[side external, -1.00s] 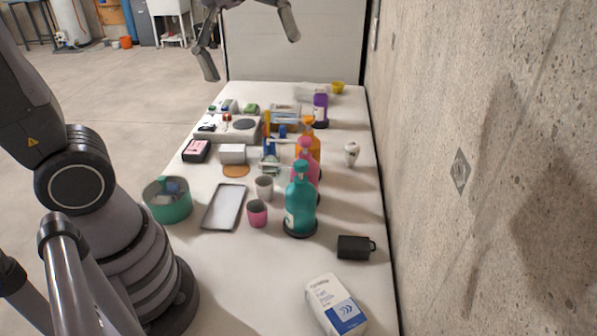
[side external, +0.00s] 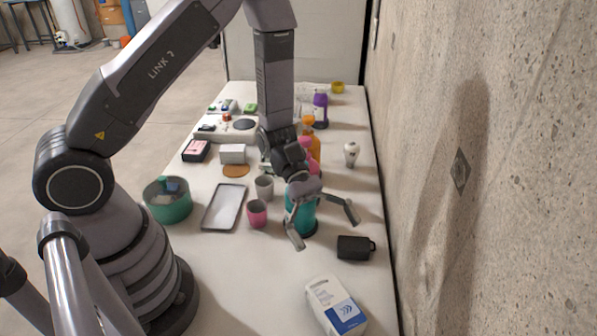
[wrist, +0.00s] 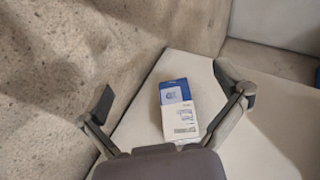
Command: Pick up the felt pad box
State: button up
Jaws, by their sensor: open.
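The felt pad box (side external: 335,306), white with a blue end panel, lies flat on the table near its front right part in the side view. In the wrist view the felt pad box (wrist: 178,108) shows between my fingers, with table around it. My gripper (side external: 326,236) is open and empty in the side view, higher than the box and farther back, in front of the teal bottle (side external: 303,218). Its spread fingers also show in the wrist view (wrist: 175,92). The gripper and arm hide most of the teal bottle and parts of the pink and orange bottles.
A black mug-like container (side external: 354,247) stands between the bottles and the box, near the wall-side edge. A rough concrete wall (side external: 480,150) runs close along the right. Pink cup (side external: 257,213), grey tray (side external: 224,207) and green pot (side external: 168,202) stand left. Table left of the box is clear.

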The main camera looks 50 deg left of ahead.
aim_at(331, 295)
notch_tip(331, 295, down, 13)
jog(key=shift+d+f, duration=0.1)
jog(key=shift+f, duration=0.1)
jog(key=shift+x, duration=2.45)
jog(key=c, duration=1.2)
